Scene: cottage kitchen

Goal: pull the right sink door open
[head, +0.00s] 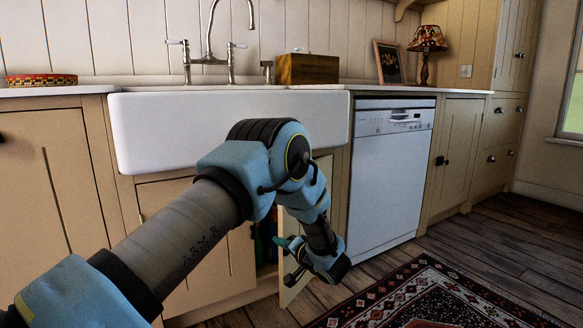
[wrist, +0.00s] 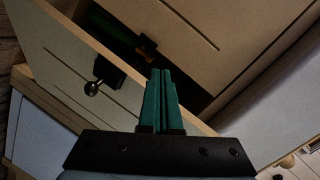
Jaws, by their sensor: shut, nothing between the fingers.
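The right sink door (head: 291,292) stands partly open under the white sink (head: 225,130), with a dark gap beside it. My arm hides much of it in the head view. In the wrist view the door (wrist: 60,60) shows its outer face, its dark round knob (wrist: 92,88) and its pale free edge. My gripper (wrist: 162,72) has its green fingers shut together and empty. The fingertips overlap the door's free edge and the dark opening in the picture; contact cannot be told. My gripper also shows low by the door in the head view (head: 279,242).
The left sink door (head: 185,240) is shut. A white dishwasher (head: 388,175) stands to the right of the sink cabinet. A patterned rug (head: 430,295) lies on the wooden floor. Something green (wrist: 112,35) shows inside the cabinet.

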